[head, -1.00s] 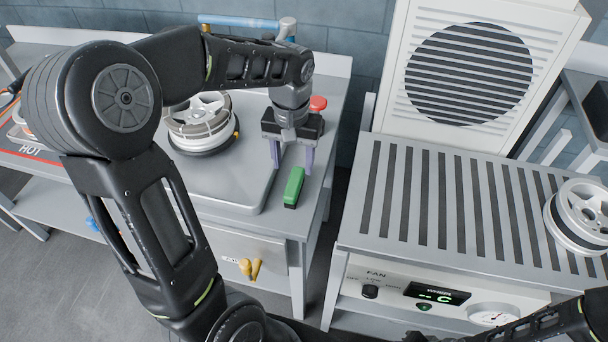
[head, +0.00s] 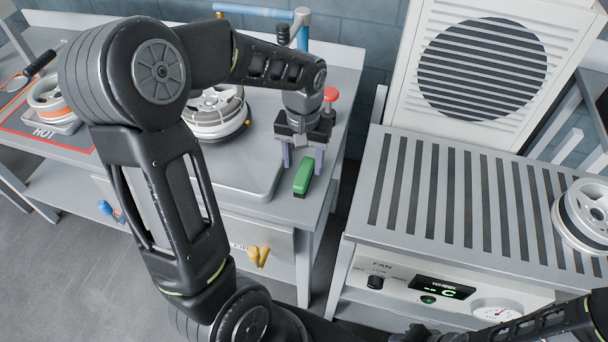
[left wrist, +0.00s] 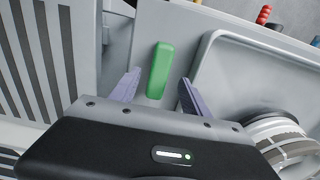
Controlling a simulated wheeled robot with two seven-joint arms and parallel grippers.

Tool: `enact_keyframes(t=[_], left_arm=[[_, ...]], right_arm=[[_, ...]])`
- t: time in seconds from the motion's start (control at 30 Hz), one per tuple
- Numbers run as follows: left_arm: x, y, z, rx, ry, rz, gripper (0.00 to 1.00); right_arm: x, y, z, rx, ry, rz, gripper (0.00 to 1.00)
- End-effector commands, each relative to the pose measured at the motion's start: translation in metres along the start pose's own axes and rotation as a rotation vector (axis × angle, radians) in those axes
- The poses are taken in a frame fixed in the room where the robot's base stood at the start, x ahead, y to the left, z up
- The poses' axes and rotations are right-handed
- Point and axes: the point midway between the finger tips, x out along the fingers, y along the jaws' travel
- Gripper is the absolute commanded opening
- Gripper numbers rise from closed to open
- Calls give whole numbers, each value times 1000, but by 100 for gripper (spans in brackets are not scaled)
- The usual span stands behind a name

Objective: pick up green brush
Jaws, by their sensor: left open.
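The green brush (head: 303,177) lies on the grey bench top near its right front corner, beside the raised tray. It also shows in the left wrist view (left wrist: 160,70), lying between and beyond my two fingertips. My left gripper (head: 302,162) points down at the brush, with its purple fingers apart. In the left wrist view the left gripper (left wrist: 156,88) is open and empty, one finger on either side of the brush's line. Whether the fingers touch the brush cannot be told. Part of my right arm shows at the lower right of the head view; its gripper is not visible.
A wheel (head: 216,113) sits on the tray (head: 262,172) left of my gripper. A red button (head: 331,94) stands behind it. A slatted fan table (head: 440,190) with another wheel (head: 585,215) is to the right, across a gap. A hot zone (head: 45,133) is far left.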

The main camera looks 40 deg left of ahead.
Motion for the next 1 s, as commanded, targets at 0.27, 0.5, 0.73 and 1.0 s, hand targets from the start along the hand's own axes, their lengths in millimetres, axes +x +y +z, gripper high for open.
enact_keyframes(t=[0.27,0.5,0.73,1.0], left_arm=[[38,2,0,0,-4,-1,55],[43,1,0,0,-1,0,55],[43,2,0,0,-1,0,55],[43,2,0,0,-1,0,49]], right_arm=[[-10,-3,1,2,-3,4,29],[-9,-2,1,3,-3,4,29],[-10,-3,1,3,-3,4,29],[-10,-3,1,2,-3,4,29]])
